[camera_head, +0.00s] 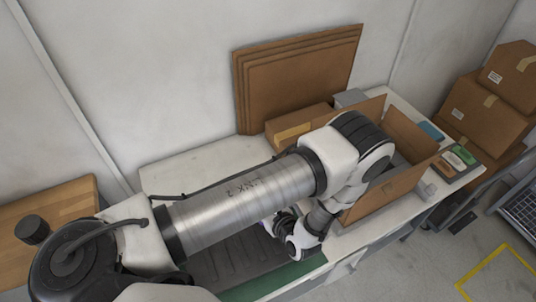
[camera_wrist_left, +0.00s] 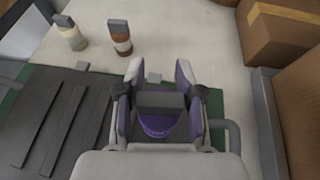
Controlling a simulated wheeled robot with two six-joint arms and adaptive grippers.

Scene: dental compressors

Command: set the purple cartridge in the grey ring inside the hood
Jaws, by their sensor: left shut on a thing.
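My left gripper (camera_wrist_left: 159,78) is shut on the purple cartridge (camera_wrist_left: 157,128) in the left wrist view. The cartridge shows a grey block-shaped end and a rounded purple part between the fingers. In the head view my left gripper (camera_head: 272,226) is low over the worktable, partly hidden by my arm, and the cartridge cannot be made out there. I cannot pick out the hood or the grey ring in either view. My right gripper is not in view.
Two small bottles, one pale (camera_wrist_left: 72,36) and one brown (camera_wrist_left: 121,42), are on the table beyond the gripper. A dark ribbed mat (camera_wrist_left: 50,115) lies left. An open cardboard box (camera_head: 392,190) stands right, partly behind my arm. Flat cardboard sheets (camera_head: 300,80) lean against the wall.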

